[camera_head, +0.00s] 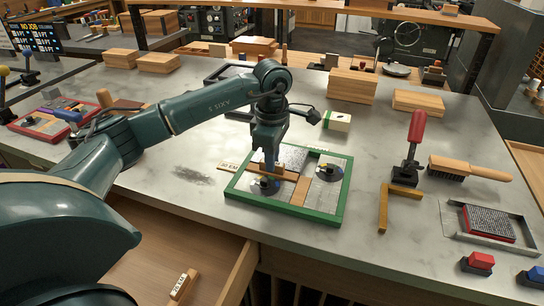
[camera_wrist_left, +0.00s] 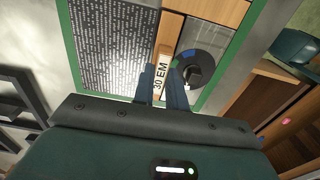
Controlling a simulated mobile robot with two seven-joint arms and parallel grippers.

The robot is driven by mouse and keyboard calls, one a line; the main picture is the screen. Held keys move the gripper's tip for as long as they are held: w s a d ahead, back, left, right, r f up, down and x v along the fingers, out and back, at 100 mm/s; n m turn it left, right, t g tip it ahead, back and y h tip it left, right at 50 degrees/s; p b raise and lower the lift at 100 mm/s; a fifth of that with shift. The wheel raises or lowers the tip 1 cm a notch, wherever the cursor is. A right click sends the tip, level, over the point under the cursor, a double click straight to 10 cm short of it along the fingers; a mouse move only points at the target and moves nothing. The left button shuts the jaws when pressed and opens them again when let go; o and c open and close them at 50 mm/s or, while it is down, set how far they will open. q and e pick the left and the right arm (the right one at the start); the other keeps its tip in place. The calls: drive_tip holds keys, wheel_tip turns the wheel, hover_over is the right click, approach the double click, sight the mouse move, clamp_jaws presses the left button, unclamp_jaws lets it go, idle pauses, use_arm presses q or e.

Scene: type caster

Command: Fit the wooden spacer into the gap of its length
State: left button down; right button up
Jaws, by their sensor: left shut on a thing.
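My left gripper (camera_head: 269,168) reaches down over the green-edged frame (camera_head: 344,205). It is shut on a wooden spacer labelled 30 EM (camera_wrist_left: 161,72), which lies between the two fingertips in the left wrist view (camera_wrist_left: 161,85). The spacer is over the frame, between a grey text block (camera_wrist_left: 108,45) and a block with a dark round picture (camera_wrist_left: 205,60). I cannot tell whether it sits down in a gap or is held above. Wooden strips (camera_head: 300,190) divide the frame. My right gripper is not in view.
An open drawer below holds a labelled spacer (camera_head: 184,285). Right of the frame stand a red-handled tool (camera_head: 416,135), a wooden angle piece (camera_head: 384,205), a brush (camera_head: 470,168) and a tray with a red-sided block (camera_head: 488,222). A small labelled box (camera_head: 337,121) stands behind the frame.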

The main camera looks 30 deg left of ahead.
use_arm(q)
drive_tip(key=shift+f, duration=0.35)
drive_tip(key=c, duration=1.3)
unclamp_jaws()
drive_tip(key=shift+r, duration=0.1)
drive_tip(key=shift+c, duration=0.2)
drive_tip(key=shift+r+p, duration=0.55)
drive_tip(key=shift+r, duration=0.35)
drive_tip(key=shift+r+p, duration=1.4)
drive_tip(key=shift+r, duration=0.75)
drive_tip(key=shift+f, duration=0.1)
